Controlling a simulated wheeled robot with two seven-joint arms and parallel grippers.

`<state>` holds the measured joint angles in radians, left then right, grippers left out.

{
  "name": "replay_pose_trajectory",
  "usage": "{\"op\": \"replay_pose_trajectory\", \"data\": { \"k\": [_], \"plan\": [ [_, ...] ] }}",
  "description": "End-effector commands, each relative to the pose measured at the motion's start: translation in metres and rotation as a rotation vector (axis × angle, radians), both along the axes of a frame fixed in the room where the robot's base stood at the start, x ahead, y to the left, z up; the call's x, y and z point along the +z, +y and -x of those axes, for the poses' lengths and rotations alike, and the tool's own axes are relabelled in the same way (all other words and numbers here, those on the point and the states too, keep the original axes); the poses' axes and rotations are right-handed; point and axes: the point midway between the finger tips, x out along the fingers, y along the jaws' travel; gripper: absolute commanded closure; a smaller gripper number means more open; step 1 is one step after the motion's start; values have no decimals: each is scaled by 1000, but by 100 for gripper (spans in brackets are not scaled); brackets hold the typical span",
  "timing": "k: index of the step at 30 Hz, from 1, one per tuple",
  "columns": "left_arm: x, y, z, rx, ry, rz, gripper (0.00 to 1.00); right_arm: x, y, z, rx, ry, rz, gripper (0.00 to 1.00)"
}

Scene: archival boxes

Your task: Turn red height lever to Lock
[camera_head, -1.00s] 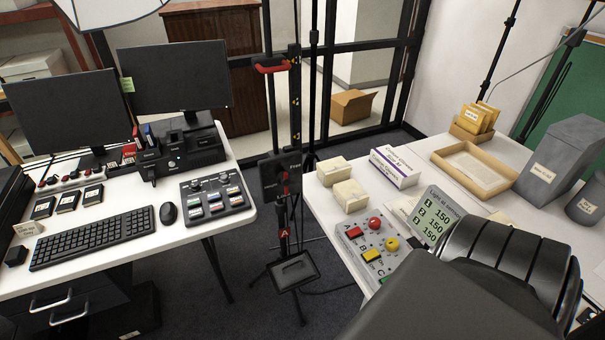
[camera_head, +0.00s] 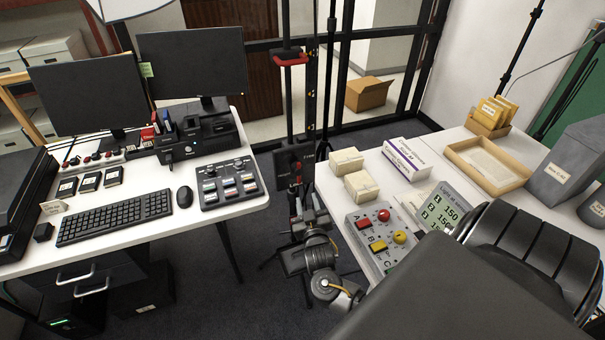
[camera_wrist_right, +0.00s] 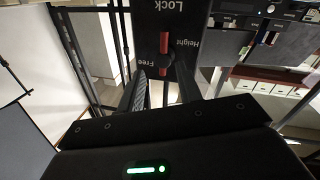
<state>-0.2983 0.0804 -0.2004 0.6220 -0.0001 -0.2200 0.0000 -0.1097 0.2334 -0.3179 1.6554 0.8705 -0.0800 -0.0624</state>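The red height lever (camera_wrist_right: 163,55) shows in the right wrist view on a black plate marked Lock, Height and Free. Its lower end is beside the word Free; Lock is at the top of the picture. In the head view the lever plate (camera_head: 294,160) is on the dark upright stand between the two desks. My right gripper (camera_wrist_right: 164,88) is open, with one finger on each side below the lever, and nothing is visible between them. In the head view this gripper (camera_head: 308,205) is just below the plate and partly covers the stand. My left gripper is not in view.
The left desk (camera_head: 120,238) holds monitors, a keyboard and a button panel. The right desk (camera_head: 330,190) holds small boxes and a control box (camera_head: 382,240) close to my right wrist. A red handle (camera_head: 290,58) is higher on the stand.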

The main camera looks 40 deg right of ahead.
Motion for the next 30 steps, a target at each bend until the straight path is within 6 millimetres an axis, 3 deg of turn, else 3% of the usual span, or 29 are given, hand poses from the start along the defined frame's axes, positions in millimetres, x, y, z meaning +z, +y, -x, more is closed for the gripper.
{"op": "replay_pose_trajectory", "data": {
  "k": [16, 21, 30],
  "plan": [
    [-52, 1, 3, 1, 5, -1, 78, -5, -46, -76, 0, -1, 3, 65],
    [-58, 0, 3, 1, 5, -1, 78, -3, -53, -87, 1, 2, 0, 65],
    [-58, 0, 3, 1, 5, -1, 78, -1, -54, -90, 0, 2, 0, 65]
  ]
}}
